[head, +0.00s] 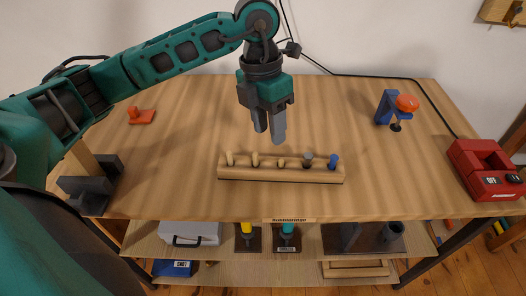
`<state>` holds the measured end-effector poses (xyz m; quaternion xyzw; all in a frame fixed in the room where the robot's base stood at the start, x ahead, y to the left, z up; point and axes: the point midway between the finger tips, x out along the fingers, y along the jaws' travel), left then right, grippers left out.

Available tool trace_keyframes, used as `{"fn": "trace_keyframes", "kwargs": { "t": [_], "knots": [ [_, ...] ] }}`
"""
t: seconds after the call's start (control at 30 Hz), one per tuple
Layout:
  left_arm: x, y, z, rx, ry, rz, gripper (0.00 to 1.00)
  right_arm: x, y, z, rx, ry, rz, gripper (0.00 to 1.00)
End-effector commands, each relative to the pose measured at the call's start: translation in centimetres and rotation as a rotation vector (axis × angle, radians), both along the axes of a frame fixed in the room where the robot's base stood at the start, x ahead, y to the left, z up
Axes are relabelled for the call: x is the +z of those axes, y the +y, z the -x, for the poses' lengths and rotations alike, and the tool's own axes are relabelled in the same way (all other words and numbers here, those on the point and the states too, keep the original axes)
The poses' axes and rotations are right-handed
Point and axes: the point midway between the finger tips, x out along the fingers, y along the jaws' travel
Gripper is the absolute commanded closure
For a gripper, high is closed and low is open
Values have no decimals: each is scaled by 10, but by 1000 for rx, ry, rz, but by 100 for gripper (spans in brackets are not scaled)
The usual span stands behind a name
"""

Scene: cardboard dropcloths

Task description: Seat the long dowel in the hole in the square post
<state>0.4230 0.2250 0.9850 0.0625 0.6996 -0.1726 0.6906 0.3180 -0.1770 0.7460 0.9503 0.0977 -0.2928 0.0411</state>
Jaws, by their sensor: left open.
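A wooden rack (280,175) lies across the middle of the bench and holds several short-looking upright pegs. Three are pale wood, including the leftmost peg (230,158); one is grey (307,159) and one is blue (333,161). I cannot tell which is the long dowel. A pale wooden post (84,158) stands in a dark grey clamp block (92,187) at the bench's left edge; its hole is not visible from here. My left gripper (269,135) points down, open and empty, above and behind the rack's middle. My right gripper is not in view.
A small orange piece (140,116) lies at the back left. A blue clamp with an orange knob (386,106) stands at the back right. A red device (485,169) with a cable is at the right edge. Shelves below hold tools. The bench's middle right is clear.

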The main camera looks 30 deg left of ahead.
Motion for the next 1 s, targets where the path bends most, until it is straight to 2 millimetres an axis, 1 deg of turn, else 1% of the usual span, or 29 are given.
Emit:
{"fn": "trace_keyframes", "kwargs": {
  "t": [0.03, 0.1, 0.17, 0.2, 0.27, 0.4, 0.5, 0.6, 0.77, 1.0],
  "knots": [
    [7, 15, -4, 21, -17, -63, 56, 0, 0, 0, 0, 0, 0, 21],
    [12, 28, -7, 43, -28, -121, 56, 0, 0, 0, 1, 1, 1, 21],
    [10, 34, -8, 53, -30, -149, 56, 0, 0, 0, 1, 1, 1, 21],
    [6, 36, -8, 56, -30, -157, 56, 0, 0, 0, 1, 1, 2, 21],
    [-4, 37, -7, 57, -29, -160, 56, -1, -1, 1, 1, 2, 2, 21],
    [-31, 36, -7, 55, -27, -157, 56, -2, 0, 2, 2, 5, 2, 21],
    [-47, 36, -7, 56, -30, -155, 56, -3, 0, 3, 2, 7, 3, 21],
    [-57, 36, -7, 54, -31, -155, 56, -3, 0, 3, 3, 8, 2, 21],
    [-68, 36, -6, 53, -30, -154, 56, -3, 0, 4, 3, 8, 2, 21],
    [-104, 39, -5, 53, -30, -153, 56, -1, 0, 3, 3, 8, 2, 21]
  ]
}}
